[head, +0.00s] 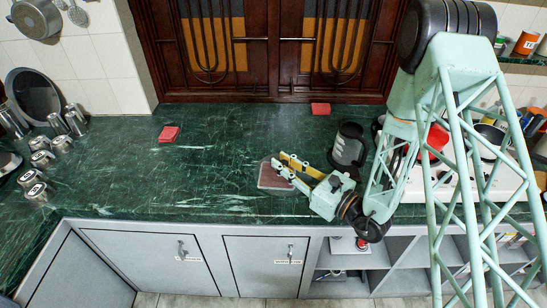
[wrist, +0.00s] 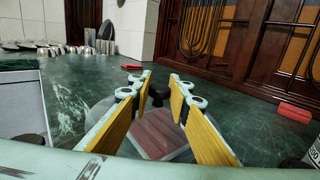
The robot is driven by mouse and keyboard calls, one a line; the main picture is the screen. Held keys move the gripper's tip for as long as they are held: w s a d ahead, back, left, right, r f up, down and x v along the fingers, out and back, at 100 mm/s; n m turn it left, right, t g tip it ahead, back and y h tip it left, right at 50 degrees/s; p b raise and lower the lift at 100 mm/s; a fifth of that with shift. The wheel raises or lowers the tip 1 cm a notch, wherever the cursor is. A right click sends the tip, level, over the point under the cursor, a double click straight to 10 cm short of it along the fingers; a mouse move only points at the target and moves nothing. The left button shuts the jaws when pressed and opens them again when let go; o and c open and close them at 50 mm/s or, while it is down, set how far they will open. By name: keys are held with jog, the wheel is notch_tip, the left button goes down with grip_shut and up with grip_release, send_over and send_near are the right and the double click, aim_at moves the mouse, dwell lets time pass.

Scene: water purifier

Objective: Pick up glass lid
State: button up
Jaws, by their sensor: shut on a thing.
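The glass lid (wrist: 103,112) is a clear round disc with a dark knob (wrist: 158,92). In the wrist view it lies low over the counter, and the knob is between my fingertips. My gripper (wrist: 155,90) is shut on the lid, with its yellow-padded fingers on either side of the knob. In the head view my gripper (head: 278,162) is over the front middle of the counter, and the lid is too clear to make out there. Whether the lid touches the surface below cannot be told.
A dark kettle-like pot (head: 349,145) stands close to the right. Red blocks (head: 168,134) (head: 320,108) lie farther back. Metal cups (head: 40,160) stand at the far left. The counter's left middle is clear.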

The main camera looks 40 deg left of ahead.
aim_at(307, 175)
jog(key=shift+s+d+r+p, duration=0.15)
jog(key=shift+d, duration=1.45)
jog(key=shift+s+d+r+p, duration=0.1)
jog(key=shift+s+d+r, duration=0.1)
jog(key=shift+d, duration=1.35)
jog(key=shift+s+d+r+p, duration=0.1)
jog(key=shift+s+d+p, duration=0.05)
jog(key=shift+d, duration=1.45)
jog(key=w+d+r+m+t+h+p, duration=0.25)
jog(key=w+d+r+t, duration=0.25)
jog(key=w+d+r, duration=0.45)
jog(key=w+d+r+m+t+h+p, duration=0.2)
jog(key=w+d+r+m+t, duration=0.4)
jog(key=d, duration=0.6)
jog(key=w+d+f+m+t+h+b, duration=0.1)
jog(key=w+d+h, duration=0.1)
jog(key=d, duration=0.7)
jog(key=w+d+f+m+t+h+b, duration=0.1)
jog(key=w+d+m+h+b, duration=0.1)
jog(key=d, duration=0.7)
jog(key=w+d+f+m+t+h+b, duration=0.1)
jog(key=w+d+h, duration=0.3)
jog(key=d, duration=0.5)
jog(key=shift+w+d+t, duration=0.3)
jog(key=shift+w, duration=0.35)
jog(key=shift+m, duration=0.25)
